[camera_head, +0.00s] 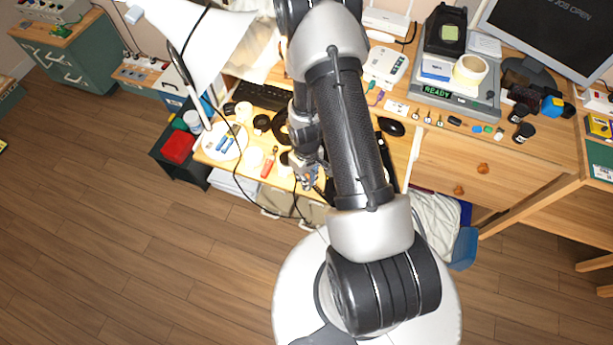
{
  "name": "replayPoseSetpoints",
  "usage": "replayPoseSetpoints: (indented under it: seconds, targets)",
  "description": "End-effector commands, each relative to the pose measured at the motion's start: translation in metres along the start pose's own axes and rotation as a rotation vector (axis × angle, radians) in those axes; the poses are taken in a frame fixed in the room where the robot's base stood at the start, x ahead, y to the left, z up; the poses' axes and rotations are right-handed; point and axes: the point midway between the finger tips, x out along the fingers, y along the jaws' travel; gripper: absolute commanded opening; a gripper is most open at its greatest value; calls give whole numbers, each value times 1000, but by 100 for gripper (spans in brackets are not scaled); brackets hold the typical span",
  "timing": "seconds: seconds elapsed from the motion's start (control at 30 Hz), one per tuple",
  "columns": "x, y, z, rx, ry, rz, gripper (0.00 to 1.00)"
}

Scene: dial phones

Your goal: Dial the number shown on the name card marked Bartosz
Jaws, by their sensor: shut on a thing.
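My gripper (309,176) is low over the front edge of the wooden desk (405,150), left of my large arm link. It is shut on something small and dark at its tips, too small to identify. A dark object (386,150) shows partly behind my arm on its right; I cannot tell if it is a phone. A white desk device (386,64) stands at the back, and I cannot tell if it is a phone. A small pale card (397,108) lies in front of it. No name or number is legible, and I cannot pick out the Bartosz card.
A black mouse (391,127) lies right of my arm. A grey device reading READY (455,97) and a monitor (550,35) stand at right. A white lamp (205,45), keyboard (263,96) and white plate (224,142) are at left. A thin dark cable loops near my gripper.

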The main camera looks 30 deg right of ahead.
Motion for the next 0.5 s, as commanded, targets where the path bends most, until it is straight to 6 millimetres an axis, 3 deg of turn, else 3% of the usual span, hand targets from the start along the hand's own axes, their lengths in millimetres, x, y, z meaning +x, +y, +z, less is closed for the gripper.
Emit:
replayPoseSetpoints:
  seconds: [0.03,0.07,0.1,0.37,0.5]
  targets:
    - [0,0,0,0,0,0,0]
    - [0,0,0,0,0,0,15]
    - [0,0,0,0,0,0,17]
    - [0,0,0,0,0,0,35]
    - [0,0,0,0,0,0,36]
